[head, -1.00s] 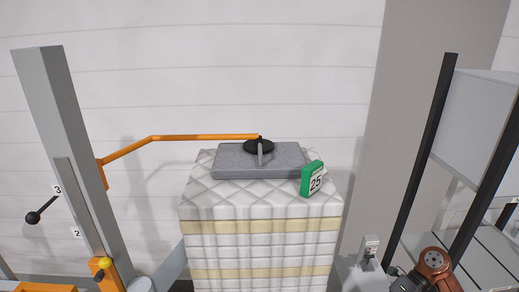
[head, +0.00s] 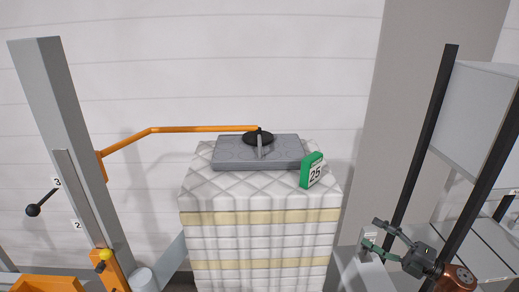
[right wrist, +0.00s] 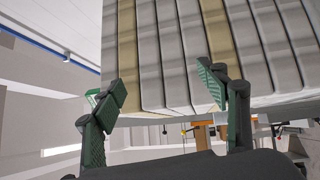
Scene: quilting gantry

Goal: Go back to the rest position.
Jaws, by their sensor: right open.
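My right gripper (head: 374,238) is at the lower right of the head view, to the right of the quilted stack. Its fingers are apart and nothing is between them. In the right wrist view its two green-padded fingers (right wrist: 168,100) stand wide apart, with the side of the quilted stack (right wrist: 180,50) beyond them. My left gripper is not in view.
The quilted stack (head: 260,235) stands in the middle, bearing a grey quilted block (head: 230,155) and a green box marked 25 (head: 312,171). An orange arm (head: 190,129) reaches from a grey post (head: 65,140) to a black disc (head: 258,138) on the block. Black posts (head: 428,140) stand at the right.

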